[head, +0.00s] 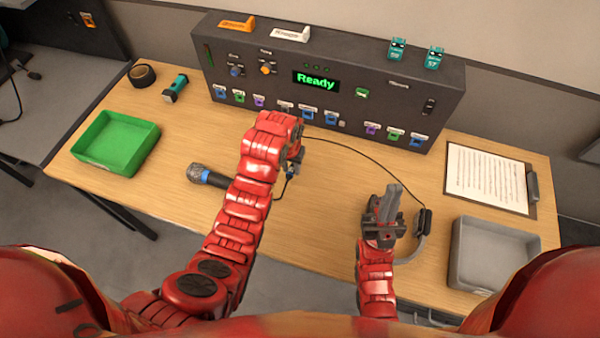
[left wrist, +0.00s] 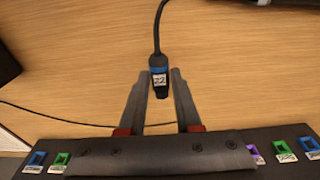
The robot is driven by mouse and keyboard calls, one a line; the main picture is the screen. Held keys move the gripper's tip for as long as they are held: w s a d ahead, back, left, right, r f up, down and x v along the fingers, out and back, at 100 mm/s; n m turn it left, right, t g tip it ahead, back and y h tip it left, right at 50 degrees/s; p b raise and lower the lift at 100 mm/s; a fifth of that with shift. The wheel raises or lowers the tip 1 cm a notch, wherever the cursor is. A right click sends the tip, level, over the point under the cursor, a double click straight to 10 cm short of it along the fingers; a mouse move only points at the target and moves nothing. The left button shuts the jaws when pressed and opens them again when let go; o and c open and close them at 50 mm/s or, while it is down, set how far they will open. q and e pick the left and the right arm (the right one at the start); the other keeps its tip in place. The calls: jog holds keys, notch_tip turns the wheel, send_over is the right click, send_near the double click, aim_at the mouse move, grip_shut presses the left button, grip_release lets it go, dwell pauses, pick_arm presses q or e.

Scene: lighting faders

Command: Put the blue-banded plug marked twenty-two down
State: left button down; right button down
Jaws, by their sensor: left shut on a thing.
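The blue-banded plug (left wrist: 159,79), with a white label reading 22, is between the fingertips of my left gripper (left wrist: 158,88) in the left wrist view. The fingers are shut on it, and its dark cable runs off the top of that view. In the head view my left gripper (head: 293,165) is over the middle of the table, in front of the console, largely hidden by my own arm. The plug's height over the wood is unclear. My right gripper (head: 388,212) is at the front right of the table; its finger gap is not clear.
The black console (head: 310,105) with a row of labelled sockets stands at the back, its display reading Ready. A microphone (head: 207,177) lies left of my left arm. A green tray (head: 116,142) is at left, a grey tray (head: 493,254) at right, a clipboard (head: 487,178) behind it.

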aim_at(300, 177)
pick_arm(q)
jog(key=shift+w+d+r+p, duration=0.2)
jog(key=shift+d+p, duration=0.15)
jog(key=shift+d, duration=0.9)
jog(key=shift+w+f+p, duration=0.1)
jog(key=shift+f+p, duration=1.25)
jog(key=shift+f, duration=0.4)
jog(key=shift+f+b, duration=0.45)
jog(key=shift+f, duration=0.15)
jog(key=c, duration=0.6)
grip_release()
jog(key=shift+r, duration=0.1)
